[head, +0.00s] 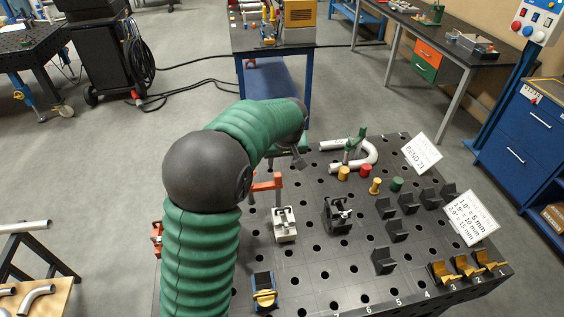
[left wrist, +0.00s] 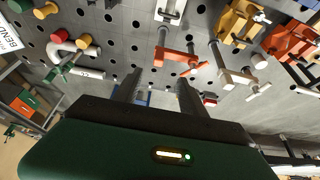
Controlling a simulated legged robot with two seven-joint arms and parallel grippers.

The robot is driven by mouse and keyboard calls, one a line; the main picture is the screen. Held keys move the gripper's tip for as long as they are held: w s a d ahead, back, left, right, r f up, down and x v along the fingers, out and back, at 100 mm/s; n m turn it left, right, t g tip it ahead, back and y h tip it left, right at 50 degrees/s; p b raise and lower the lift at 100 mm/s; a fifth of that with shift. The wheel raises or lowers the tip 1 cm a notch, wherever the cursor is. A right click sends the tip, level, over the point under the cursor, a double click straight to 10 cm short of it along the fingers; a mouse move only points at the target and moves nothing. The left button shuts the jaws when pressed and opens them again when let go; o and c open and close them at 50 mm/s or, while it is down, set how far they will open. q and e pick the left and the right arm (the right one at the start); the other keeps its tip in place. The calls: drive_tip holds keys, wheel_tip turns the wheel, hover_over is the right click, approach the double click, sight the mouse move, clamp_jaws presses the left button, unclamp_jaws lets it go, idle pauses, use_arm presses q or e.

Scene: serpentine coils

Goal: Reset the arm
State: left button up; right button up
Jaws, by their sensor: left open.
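My left arm (head: 200,250), in a ribbed green sleeve with a dark round elbow (head: 207,170), rises from the bottom of the head view and bends right over the dark perforated table (head: 320,255). My left gripper (head: 300,160) is at its far end, above the table's back part. In the left wrist view the two dark fingers of the left gripper (left wrist: 158,88) stand apart, with nothing between them. The arm hides part of the table's left side. My right gripper is in neither view.
A bent silver pipe (head: 368,152) lies at the table's back, with a green clamp (head: 356,143). An orange clamp (head: 268,184) stands near my forearm. Black angle blocks (head: 384,260) and signs (head: 470,218) are on the right.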

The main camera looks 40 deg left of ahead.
use_arm(q)
drive_tip(key=s+d+f+m+h+b, duration=0.1)
drive_tip(key=s+d+f+m, duration=0.4)
drive_tip(key=d, duration=0.6)
drive_tip(key=s+d+f+m+h+b, duration=0.2)
drive_tip(key=s+d+f+m, duration=0.3)
drive_tip(key=s+d+f, duration=0.4)
drive_tip(key=s+d, duration=0.2)
drive_tip(key=s, duration=0.1)
drive_tip(key=shift+s+d+h, duration=0.25)
drive_tip(key=shift+d+h, duration=0.1)
drive_tip(key=shift+h, duration=0.05)
drive_tip(key=shift+s+d, duration=0.1)
drive_tip(key=shift+d, duration=0.05)
drive_tip(key=shift+d, duration=0.15)
